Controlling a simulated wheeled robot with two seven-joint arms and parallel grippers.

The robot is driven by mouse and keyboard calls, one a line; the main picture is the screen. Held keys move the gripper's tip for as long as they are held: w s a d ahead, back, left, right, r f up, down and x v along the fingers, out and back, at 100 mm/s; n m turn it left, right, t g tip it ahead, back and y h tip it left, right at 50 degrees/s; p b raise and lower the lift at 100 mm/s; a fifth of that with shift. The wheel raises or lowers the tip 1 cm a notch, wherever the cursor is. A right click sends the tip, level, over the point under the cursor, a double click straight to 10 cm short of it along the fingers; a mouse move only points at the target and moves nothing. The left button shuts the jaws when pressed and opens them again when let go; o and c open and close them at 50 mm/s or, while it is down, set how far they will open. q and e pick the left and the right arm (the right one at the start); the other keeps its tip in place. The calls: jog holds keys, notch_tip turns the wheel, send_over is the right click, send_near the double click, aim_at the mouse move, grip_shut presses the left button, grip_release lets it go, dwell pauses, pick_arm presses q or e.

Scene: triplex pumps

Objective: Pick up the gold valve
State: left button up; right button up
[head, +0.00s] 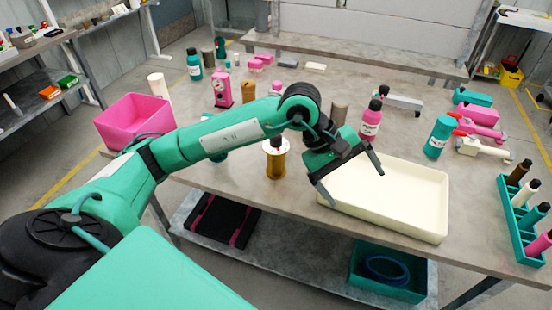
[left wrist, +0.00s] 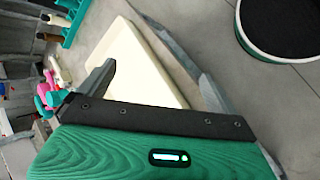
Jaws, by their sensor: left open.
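The gold valve (head: 276,158) is a short upright gold cylinder with a dark top. It stands on the table (head: 235,190) in the head view, left of the cream tray. My left gripper (head: 356,188) is open and empty, to the right of the valve, over the left end of the cream tray (head: 435,238). In the left wrist view my left gripper (left wrist: 157,72) shows both fingers apart, with the tray (left wrist: 140,72) beyond them. The valve cannot be made out in that view. My right gripper is not in view.
A pink bin (head: 133,120) stands at the table's left. A pink bottle (head: 371,120) and a teal bottle (head: 438,137) stand behind the tray. A teal rack (head: 515,222) with several bottles is at the right. My left forearm passes left of the valve.

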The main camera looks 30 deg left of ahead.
pick_arm(q)
jog(key=w+a+t+y, duration=0.2)
jog(key=w+a+y, duration=0.25)
jog(key=a, duration=0.55)
jog(key=y, duration=0.6)
send_near(276, 139)
jog(key=shift+m, duration=0.3)
jog(key=x, duration=0.6)
jog(key=shift+w+d+p, duration=0.25)
jog(key=shift+w+p, duration=0.05)
jog(key=shift+w+a+f, duration=0.15)
jog(key=shift+a+f, duration=0.1)
jog(key=shift+f, duration=0.25)
jog(key=x, duration=0.1)
jog(key=p+x, duration=0.1)
jog(key=x, duration=0.1)
jog(key=shift+a+f, duration=0.1)
jog(key=shift+a, duration=0.2)
jog(key=shift+a+f, duration=0.1)
jog(key=shift+f, duration=0.2)
jog(key=shift+w+f, duration=0.1)
jog(key=shift+f, duration=0.05)
jog(key=shift+c, duration=1.1)
jog(key=c, duration=1.5)
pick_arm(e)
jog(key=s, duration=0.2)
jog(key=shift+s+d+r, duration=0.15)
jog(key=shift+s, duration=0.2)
